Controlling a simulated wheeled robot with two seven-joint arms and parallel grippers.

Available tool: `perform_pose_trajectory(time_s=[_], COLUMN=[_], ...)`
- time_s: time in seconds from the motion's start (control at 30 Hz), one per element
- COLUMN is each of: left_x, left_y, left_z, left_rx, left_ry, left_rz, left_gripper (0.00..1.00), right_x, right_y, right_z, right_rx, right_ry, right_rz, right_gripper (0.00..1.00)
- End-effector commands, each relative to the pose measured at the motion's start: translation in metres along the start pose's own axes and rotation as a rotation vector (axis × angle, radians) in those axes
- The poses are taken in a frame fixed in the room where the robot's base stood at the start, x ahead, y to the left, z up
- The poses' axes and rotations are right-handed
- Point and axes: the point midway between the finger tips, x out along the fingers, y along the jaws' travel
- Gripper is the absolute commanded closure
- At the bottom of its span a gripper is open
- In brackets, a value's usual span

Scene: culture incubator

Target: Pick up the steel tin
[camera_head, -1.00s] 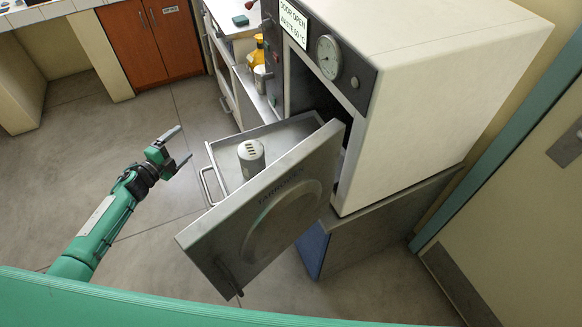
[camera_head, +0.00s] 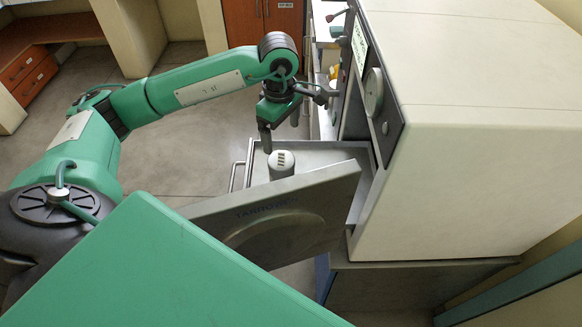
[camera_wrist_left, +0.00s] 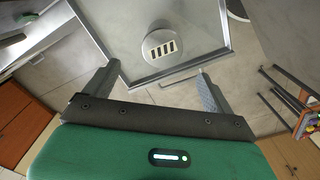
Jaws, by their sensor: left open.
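The steel tin (camera_head: 281,164) is a grey cylinder with dark slots in its pale top. It stands in the pulled-out metal drawer (camera_head: 318,151), and the open incubator door hides its lower part in the head view. In the left wrist view the tin (camera_wrist_left: 160,47) shows from above, just beyond the fingertips and between their lines. My left gripper (camera_head: 280,134) points down, open and empty, above the drawer's handle side, close to the tin. Its two spread fingers also show in the left wrist view (camera_wrist_left: 155,72). My right gripper is in neither view.
The open incubator door (camera_head: 285,215) stands in front of the drawer. The white incubator body (camera_head: 480,130) rises to the right. The drawer's bar handle (camera_head: 240,176) is on its left side. Clear floor (camera_head: 175,165) lies left of the drawer.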

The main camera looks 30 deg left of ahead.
Motion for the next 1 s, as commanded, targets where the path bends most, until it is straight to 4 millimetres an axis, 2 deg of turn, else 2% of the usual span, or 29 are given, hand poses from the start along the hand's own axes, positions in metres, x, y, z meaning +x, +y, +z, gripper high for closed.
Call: perform_pose_trajectory(time_s=[0.1, 0.2, 0.4, 0.73, 1.0], left_x=[0.019, 0.041, 0.075, 0.096, 0.136], left_y=[-0.001, -0.001, -0.001, -0.002, -0.004], left_z=[-0.002, -0.001, -0.001, -0.001, 0.0], left_rx=[0.005, 0.003, 0.001, 0.002, 0.002], left_ry=[0.013, 0.01, 0.008, 0.007, 0.005], left_rz=[-0.003, -0.003, -0.001, -0.002, -0.002], left_gripper=[0.12, 0.12, 0.12, 0.12, 0.12], right_x=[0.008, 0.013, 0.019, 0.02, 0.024], right_y=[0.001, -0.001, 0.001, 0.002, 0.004], right_z=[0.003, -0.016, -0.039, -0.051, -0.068], right_rx=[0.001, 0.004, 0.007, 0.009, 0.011], right_ry=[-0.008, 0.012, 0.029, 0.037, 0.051], right_rz=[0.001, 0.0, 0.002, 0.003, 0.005], right_gripper=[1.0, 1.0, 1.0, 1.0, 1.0])
